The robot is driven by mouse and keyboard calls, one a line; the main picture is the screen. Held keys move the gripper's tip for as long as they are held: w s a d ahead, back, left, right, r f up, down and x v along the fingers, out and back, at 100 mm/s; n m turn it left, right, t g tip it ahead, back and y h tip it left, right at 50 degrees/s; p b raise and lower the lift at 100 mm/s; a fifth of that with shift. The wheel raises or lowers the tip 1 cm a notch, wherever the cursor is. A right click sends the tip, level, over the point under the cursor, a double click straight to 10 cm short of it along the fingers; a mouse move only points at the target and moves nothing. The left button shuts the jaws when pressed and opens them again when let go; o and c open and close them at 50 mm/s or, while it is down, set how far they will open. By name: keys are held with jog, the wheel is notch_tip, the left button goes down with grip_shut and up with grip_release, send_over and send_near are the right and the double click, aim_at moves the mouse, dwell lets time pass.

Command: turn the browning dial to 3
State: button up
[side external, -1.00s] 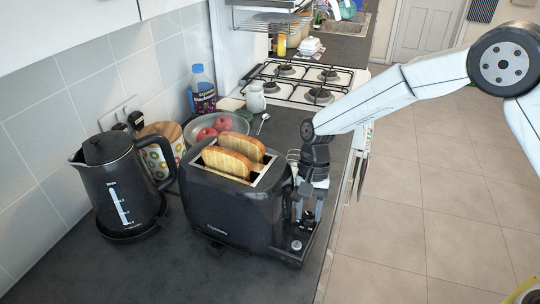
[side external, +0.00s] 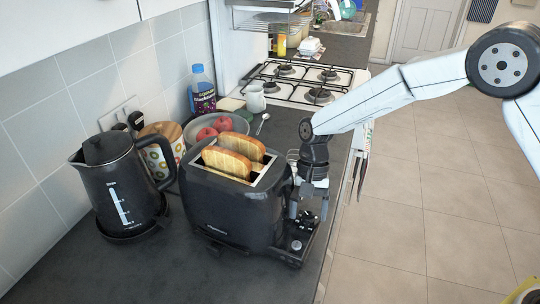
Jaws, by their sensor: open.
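The black toaster (side external: 230,215) stands on the counter with two slices of bread (side external: 236,157) standing in its slots. A small silver round knob (side external: 296,245), which looks like the browning dial, sits on the low ledge at the toaster's right end. Its markings are too small to read. My gripper (side external: 309,214) points down over this ledge, just behind and above the knob. Its fingers are apart with nothing between them. Small dark controls (side external: 308,226) show below the fingertips; I cannot tell whether the fingers touch them.
A black kettle (side external: 118,187) stands left of the toaster. Behind are a bowl of red fruit (side external: 218,127), a patterned canister (side external: 160,150), a bottle (side external: 203,90) and a gas hob (side external: 300,82). The counter's right edge is close to my gripper, with open floor (side external: 430,230) beyond.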

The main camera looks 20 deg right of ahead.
jog(key=v, duration=0.8)
jog(key=shift+f, duration=0.15)
jog(key=d+f+m+y, duration=0.1)
jog(key=y, duration=0.1)
jog(key=s+d+f+m+y, duration=0.1)
jog(key=m+y, duration=0.1)
jog(key=s+d+f+m+g+y, duration=0.1)
jog(key=f+m+y, duration=0.1)
jog(key=shift+s+d+y, duration=0.1)
jog(key=shift+d+y, duration=0.15)
jog(key=shift+y, duration=0.15)
jog(key=m+y, duration=0.1)
jog(key=d+m+y, duration=0.1)
jog(key=shift+d+f+m+t, duration=0.15)
jog(key=shift+f+m+t, duration=0.15)
jog(key=shift+f+t, duration=0.1)
jog(key=shift+w+d+m+t+y, duration=0.45)
jog(key=shift+m+t+y, duration=0.2)
jog(key=shift+y, duration=0.35)
jog(key=shift+s, duration=0.1)
jog(key=shift+x, duration=3.85)
jog(key=shift+f, duration=0.1)
